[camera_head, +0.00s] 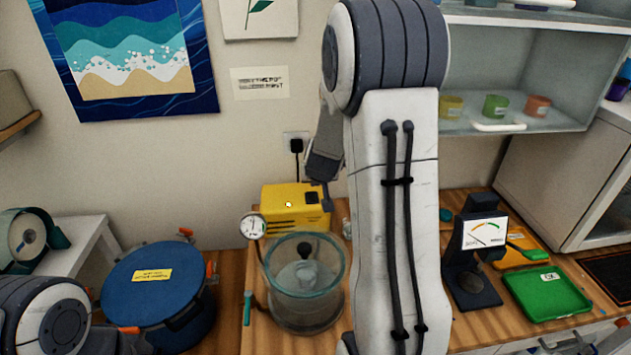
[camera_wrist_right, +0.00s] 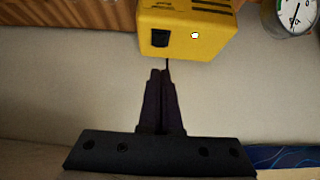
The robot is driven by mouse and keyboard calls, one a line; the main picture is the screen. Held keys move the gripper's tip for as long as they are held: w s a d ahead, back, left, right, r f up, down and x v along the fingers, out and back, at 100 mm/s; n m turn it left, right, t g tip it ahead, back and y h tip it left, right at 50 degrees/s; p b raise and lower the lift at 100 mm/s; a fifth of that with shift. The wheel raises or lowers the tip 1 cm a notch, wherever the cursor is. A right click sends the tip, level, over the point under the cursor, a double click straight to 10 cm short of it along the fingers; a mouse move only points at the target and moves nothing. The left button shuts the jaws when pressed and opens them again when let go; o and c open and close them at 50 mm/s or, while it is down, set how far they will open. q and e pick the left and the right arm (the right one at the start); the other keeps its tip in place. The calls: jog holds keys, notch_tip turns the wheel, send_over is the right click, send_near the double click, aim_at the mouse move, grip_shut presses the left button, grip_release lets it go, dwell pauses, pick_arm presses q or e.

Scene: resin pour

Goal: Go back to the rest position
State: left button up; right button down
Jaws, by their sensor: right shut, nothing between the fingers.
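My right arm rises through the middle of the head view and bends down at the top. My right gripper (camera_head: 327,193) hangs in front of the wall at the right end of the yellow pump box (camera_head: 292,209). In the right wrist view the two dark fingers of the gripper (camera_wrist_right: 161,72) are together with nothing between them. Their tips point toward the yellow box (camera_wrist_right: 195,28), with a small gap showing. My left arm shows only in part at the lower left, and its gripper is not seen.
A clear vessel (camera_head: 302,290) stands on the wooden bench before the pump, with a gauge (camera_head: 252,226) beside it. A blue lidded pot (camera_head: 155,285) is at left. A dial stand (camera_head: 472,270) and green tray (camera_head: 547,294) are right. Shelves (camera_head: 540,75) hang upper right.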

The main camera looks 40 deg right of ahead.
dwell(0.3)
jog(key=s+a+n+g+y+b, duration=0.1)
jog(key=s+a+n+g+y, duration=0.25)
jog(key=a, duration=1.05)
jog(key=s+a+n+t+y+b, duration=0.15)
jog(key=s+a+n, duration=0.35)
jog(key=a, duration=1)
jog(key=s+a+n+g+b, duration=0.1)
jog(key=s+a+n+g, duration=0.1)
jog(key=s, duration=0.8)
jog(key=s+a+f+n+g, duration=0.1)
jog(key=s+a+n+g, duration=0.1)
jog(key=s, duration=0.9)
jog(key=shift+s+a+f+g+b, duration=0.15)
jog(key=shift+a+g+b, duration=0.2)
jog(key=shift+a+g, duration=0.5)
